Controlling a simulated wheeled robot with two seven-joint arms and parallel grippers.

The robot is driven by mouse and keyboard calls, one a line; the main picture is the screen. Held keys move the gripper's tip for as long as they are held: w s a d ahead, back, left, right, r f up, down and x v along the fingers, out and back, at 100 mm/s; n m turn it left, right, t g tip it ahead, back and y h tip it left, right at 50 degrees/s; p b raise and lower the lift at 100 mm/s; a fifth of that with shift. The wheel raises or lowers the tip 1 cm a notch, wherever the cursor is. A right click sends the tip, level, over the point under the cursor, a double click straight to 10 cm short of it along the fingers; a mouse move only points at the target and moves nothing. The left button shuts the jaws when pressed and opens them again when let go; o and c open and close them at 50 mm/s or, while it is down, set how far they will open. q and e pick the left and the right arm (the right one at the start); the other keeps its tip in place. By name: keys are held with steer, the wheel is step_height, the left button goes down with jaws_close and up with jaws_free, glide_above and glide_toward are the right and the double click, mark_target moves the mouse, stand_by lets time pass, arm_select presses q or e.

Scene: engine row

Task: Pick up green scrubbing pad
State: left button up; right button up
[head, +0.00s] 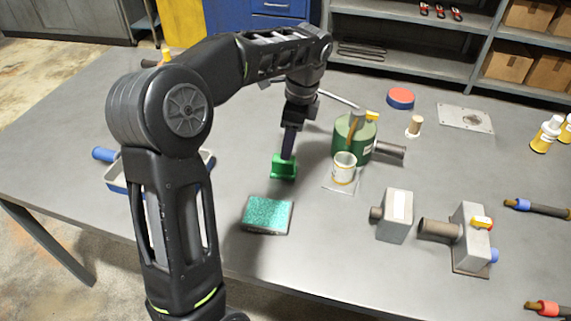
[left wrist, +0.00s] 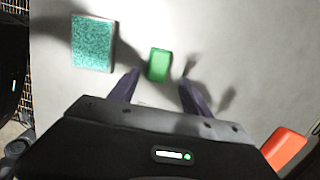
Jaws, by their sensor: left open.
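A small bright green block-like pad (head: 284,168) lies on the grey table, left of the middle in the head view. My left gripper (head: 288,153) points down right at it. In the left wrist view the green pad (left wrist: 159,65) shows between and just beyond the fingertips of my open left gripper (left wrist: 157,83), with a gap on each side. A larger flat teal speckled pad (head: 267,215) lies nearer the front edge; it also shows in the left wrist view (left wrist: 93,43). My right gripper is not in view.
Grey metal parts (head: 397,215) lie farther right. A blue-rimmed tray (head: 116,178) is partly hidden behind my left arm.

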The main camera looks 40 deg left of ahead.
mark_target(284, 162)
arm_select(q)
steer(key=shift+a+f, duration=0.2)
steer(key=shift+f, duration=1.05)
steer(key=shift+s+f, duration=0.1)
steer(key=f, duration=0.3)
steer(key=a+f, duration=0.1)
steer(key=f, duration=0.1)
steer(key=shift+s+p, duration=0.35)
steer(key=shift+p, duration=0.05)
steer(key=shift+d, duration=0.1)
steer(key=shift+c, duration=0.4)
jaws_close()
